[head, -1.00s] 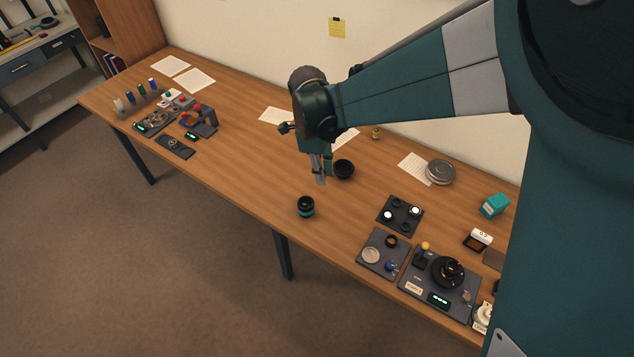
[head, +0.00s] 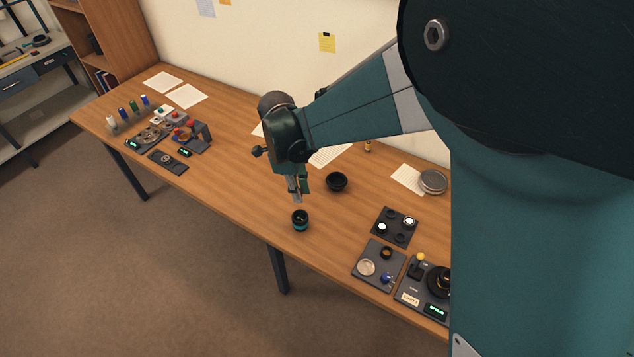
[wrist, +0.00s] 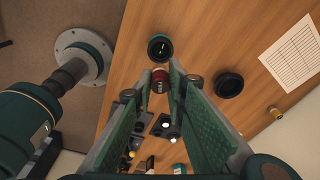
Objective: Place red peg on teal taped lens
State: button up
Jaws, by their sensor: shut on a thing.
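The teal taped lens (head: 300,222) is a short black cylinder with a teal band, upright near the table's front edge. In the wrist view the lens (wrist: 160,47) shows from above as a dark round just beyond my fingertips. My gripper (head: 297,194) points down just above and behind the lens in the head view, apart from it. In the wrist view my gripper (wrist: 168,82) is shut on the red peg (wrist: 160,76), whose reddish end shows between the green fingers. The peg is hard to make out in the head view, and its lower end is hidden.
A black bowl-like part (head: 337,182) stands right of my gripper. A dark tray of small parts (head: 395,227) and another tray (head: 378,265) lie further right. A peg rack (head: 130,113) is at the far left. The table left of the lens is clear.

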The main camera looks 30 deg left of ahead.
jog(key=shift+f, duration=2.4)
jog(key=shift+f, duration=1.85)
jog(key=shift+f+b, duration=0.15)
jog(key=shift+b, duration=0.2)
jog(key=o, duration=0.8)
jog(key=r, duration=0.4)
jog(key=a+r, duration=0.1)
jog(key=r, duration=0.3)
jog(key=r+p, duration=0.1)
jog(key=r, duration=0.3)
jog(key=shift+s+a+r, duration=0.1)
jog(key=shift+s+a, duration=0.1)
jog(key=shift+s, duration=0.1)
